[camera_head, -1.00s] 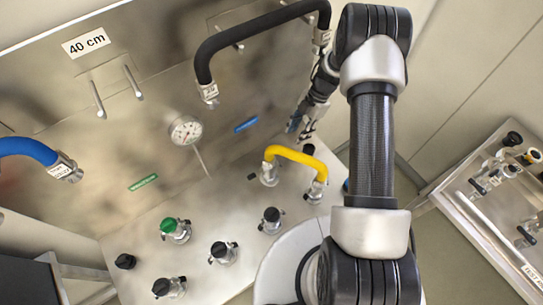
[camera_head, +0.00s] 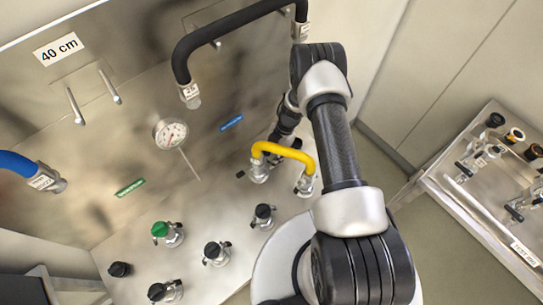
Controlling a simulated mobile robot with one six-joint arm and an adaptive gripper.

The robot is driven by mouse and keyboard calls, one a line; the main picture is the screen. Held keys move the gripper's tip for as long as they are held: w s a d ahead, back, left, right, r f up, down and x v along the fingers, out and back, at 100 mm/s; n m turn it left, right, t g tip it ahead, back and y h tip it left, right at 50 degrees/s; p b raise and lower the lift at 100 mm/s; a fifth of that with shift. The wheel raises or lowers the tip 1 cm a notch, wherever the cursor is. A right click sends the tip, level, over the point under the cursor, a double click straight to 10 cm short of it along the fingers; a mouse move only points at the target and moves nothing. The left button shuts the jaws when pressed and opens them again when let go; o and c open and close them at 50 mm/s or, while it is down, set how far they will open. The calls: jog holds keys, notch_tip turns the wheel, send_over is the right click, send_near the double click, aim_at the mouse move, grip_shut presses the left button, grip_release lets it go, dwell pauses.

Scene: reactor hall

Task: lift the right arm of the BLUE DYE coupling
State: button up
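A blue label (camera_head: 231,123) on the steel panel is too small to read, so I cannot tell for sure which coupling is BLUE DYE. Below it a yellow hose (camera_head: 284,151) arches between two metal couplings, the left one (camera_head: 259,172) and the right one (camera_head: 304,184). Capped couplings with small side arms stand on the sloped deck: one black-capped (camera_head: 264,217), one green-capped (camera_head: 168,234), and another black-capped (camera_head: 217,253). My gripper (camera_head: 277,137) is just behind the yellow hose, partly hidden by my arm. Its fingers are too hidden to tell whether they are open.
A black hose (camera_head: 225,30) arches above, and a blue hose (camera_head: 28,168) ends at the left. A gauge (camera_head: 170,133) and two metal pegs (camera_head: 92,98) sit on the panel. A side tray (camera_head: 470,180) with fittings stands at the right. Floor shows between.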

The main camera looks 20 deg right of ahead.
jog(key=shift+c, duration=0.2)
grip_shut()
dwell(0.3)
jog(key=shift+d+r+t+h+p, duration=0.1)
jog(key=shift+r+t+h+p, duration=0.3)
jog(key=shift+h+p, duration=0.55)
jog(key=shift+w+d+h+p, duration=0.15)
jog(key=shift+h+p, duration=0.15)
jog(key=shift+h, duration=0.15)
jog(key=shift+r, duration=0.1)
jog(key=shift+o, duration=0.2)
grip_release()
